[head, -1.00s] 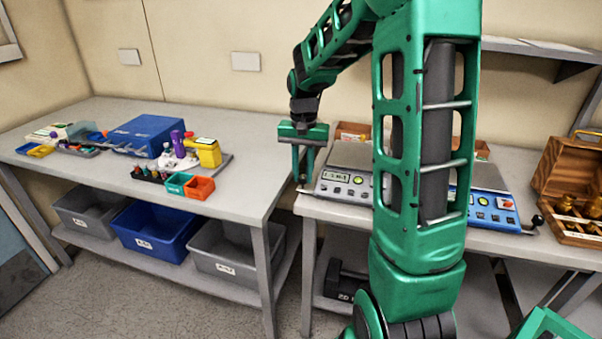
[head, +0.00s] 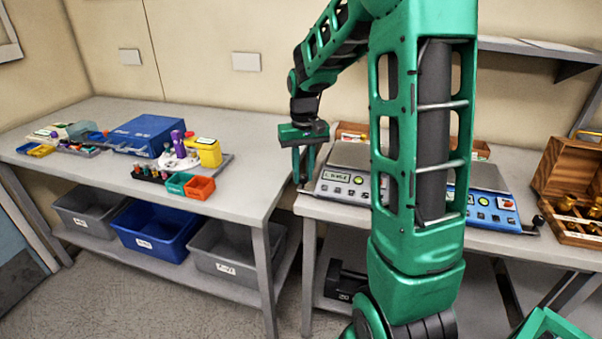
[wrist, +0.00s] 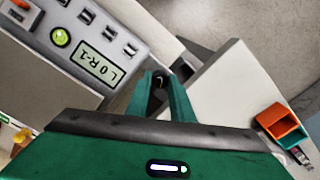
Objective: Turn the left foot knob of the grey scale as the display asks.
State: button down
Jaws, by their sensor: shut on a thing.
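The grey scale (head: 345,179) stands at the left end of the right-hand table, partly hidden behind my arm. Its small display (wrist: 100,62) shows upside down in the wrist view and appears to read "L 0 R -1". A round green light or button (wrist: 61,37) is beside it. My gripper (head: 302,182) points down at the scale's left side. In the wrist view, my gripper (wrist: 160,84) is shut on the dark left foot knob (wrist: 158,79), which shows a pale mark between the fingers. The fingers hide most of the knob.
A blue scale (head: 495,209) with a black knob (head: 538,220) stands to the right, and a wooden case (head: 575,190) beyond it. The left table (head: 100,190) holds an orange bin (head: 200,188). A narrow gap separates the tables.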

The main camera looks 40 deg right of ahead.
aim_at(302, 176)
jog(key=shift+w+r, duration=0.1)
jog(key=shift+w, duration=0.1)
jog(key=c, duration=1.7)
grip_release()
jog(key=shift+o, duration=0.7)
jog(key=shift+s, duration=0.1)
notch_tip(302, 176, up, 11)
jog(key=shift+f, duration=0.2)
